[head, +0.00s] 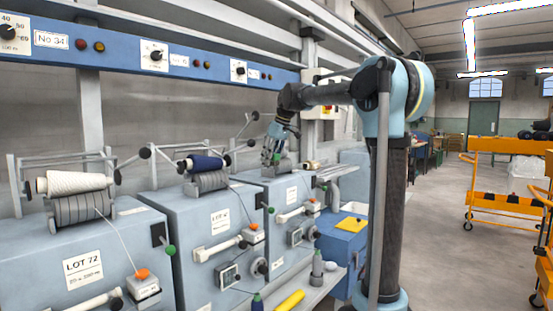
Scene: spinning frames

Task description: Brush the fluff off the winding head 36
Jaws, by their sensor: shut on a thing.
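Three blue-grey winding heads stand in a row. The near left one (85,262) has a LOT 72 label and a cream yarn cone (72,183). The middle one (205,235) carries a dark blue cone (203,163). The far right one (285,192), apparently head 36, has a grey drum (283,165) on top; its number is too small to read. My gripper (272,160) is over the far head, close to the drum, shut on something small. I cannot make out the held thing or whether it touches the drum. Any fluff is too small to see.
A blue panel (115,45) with dials and a No 34 plate runs above the heads. A blue box (342,240) with a yellow piece stands right of the far head. A yellow tube (288,303) lies in front. Orange trolleys (505,195) stand at right beside open floor.

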